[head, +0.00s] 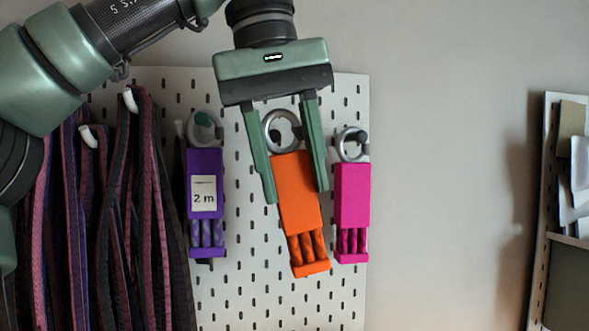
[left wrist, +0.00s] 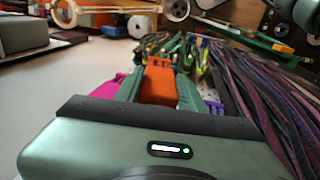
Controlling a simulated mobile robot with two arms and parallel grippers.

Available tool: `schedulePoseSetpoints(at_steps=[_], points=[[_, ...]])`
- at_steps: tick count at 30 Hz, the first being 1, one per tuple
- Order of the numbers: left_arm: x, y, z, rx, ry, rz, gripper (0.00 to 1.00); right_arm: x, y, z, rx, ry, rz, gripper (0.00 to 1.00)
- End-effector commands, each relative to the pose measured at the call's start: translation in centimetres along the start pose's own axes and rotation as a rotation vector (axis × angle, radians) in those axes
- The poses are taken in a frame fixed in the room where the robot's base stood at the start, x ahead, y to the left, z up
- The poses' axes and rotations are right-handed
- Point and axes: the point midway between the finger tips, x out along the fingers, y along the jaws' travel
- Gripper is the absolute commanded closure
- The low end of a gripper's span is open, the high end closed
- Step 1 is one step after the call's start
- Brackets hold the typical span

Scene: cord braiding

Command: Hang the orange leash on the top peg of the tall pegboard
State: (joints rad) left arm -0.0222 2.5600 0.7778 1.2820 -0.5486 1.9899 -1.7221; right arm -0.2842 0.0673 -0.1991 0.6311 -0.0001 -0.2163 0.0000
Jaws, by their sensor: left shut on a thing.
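The orange leash (head: 297,190) is a block with a grey metal ring (head: 283,118) at its top and short orange cords at its lower end. It hangs slightly tilted in front of the pegboard (head: 285,300). My left gripper (head: 296,194) comes down from above with one finger on each side of the orange block, shut on it. The orange leash (left wrist: 159,84) also shows between the fingers in the left wrist view. I cannot tell whether the ring is around a peg. My right gripper is not in view.
A purple leash (head: 205,160) with a "2 m" label hangs left of the orange one, and a pink leash (head: 351,190) hangs close on its right. Long dark cords (head: 100,210) hang from white pegs at the left. Another board (head: 538,220) stands at the far right.

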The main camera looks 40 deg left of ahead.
Motion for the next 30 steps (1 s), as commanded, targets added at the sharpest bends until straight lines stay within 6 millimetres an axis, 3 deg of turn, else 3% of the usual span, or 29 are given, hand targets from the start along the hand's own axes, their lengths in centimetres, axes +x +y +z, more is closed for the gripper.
schedulePoseSetpoints(at_steps=[11,30], points=[[0.3,0.0,-2.3,-0.002,-0.001,0.0,1.0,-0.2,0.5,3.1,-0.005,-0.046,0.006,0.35],[1.1,-0.2,-5.6,0.0,0.0,0.001,1.0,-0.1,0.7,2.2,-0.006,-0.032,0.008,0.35]])
